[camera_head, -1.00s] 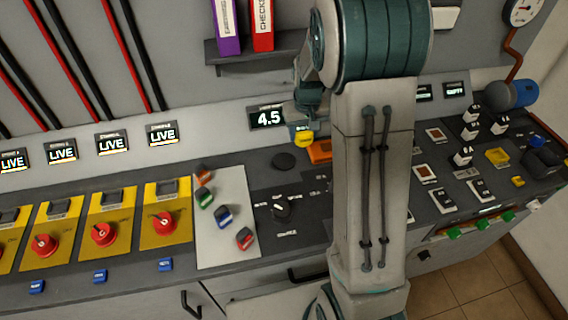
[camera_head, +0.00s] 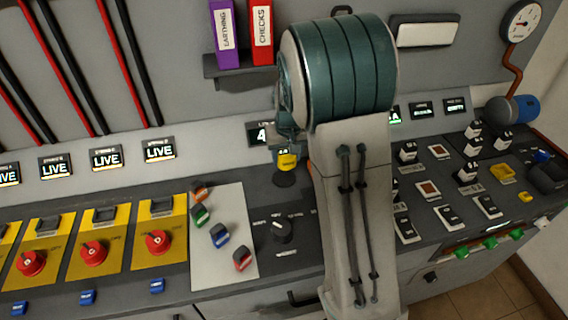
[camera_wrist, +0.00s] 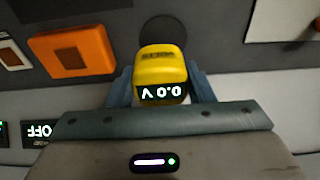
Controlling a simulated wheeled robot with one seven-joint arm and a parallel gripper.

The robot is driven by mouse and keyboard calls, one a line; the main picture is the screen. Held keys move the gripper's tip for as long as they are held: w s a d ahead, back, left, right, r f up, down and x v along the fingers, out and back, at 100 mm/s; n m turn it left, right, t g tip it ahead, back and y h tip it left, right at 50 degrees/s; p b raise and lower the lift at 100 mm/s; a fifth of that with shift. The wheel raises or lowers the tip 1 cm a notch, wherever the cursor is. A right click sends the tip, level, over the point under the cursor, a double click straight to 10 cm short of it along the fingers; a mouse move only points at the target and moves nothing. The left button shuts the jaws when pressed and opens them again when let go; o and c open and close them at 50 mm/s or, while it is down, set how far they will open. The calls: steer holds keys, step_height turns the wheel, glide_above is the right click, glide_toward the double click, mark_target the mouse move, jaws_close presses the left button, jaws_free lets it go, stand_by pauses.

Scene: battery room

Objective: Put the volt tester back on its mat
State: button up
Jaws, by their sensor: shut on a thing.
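The volt tester (camera_head: 287,161) is small and yellow, with a dark display. In the wrist view the tester (camera_wrist: 161,65) reads 0.0 V, upside down in the picture. My gripper (camera_wrist: 160,85) is shut on it, one finger on each side. A dark round mat (camera_head: 284,180) lies on the grey bench top, just below the tester in the head view. In the wrist view the mat (camera_wrist: 163,27) shows just beyond the tester, which covers part of its edge. The tester appears held above the bench; the exact gap is unclear.
An orange box (camera_wrist: 77,50) lies beside the mat; my arm mostly hides it in the head view. A black rotary knob (camera_head: 281,230) and a pale board (camera_head: 226,260) with coloured pieces are nearby. Red switches (camera_head: 158,243) line the left.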

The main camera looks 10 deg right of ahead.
mark_target(284, 166)
steer(key=shift+w+a+f, duration=0.1)
steer(key=shift+a+f, duration=0.05)
steer(key=shift+a, duration=0.15)
steer(key=shift+f, duration=2.05)
steer(key=shift+f, duration=0.1)
steer(key=o, duration=0.9)
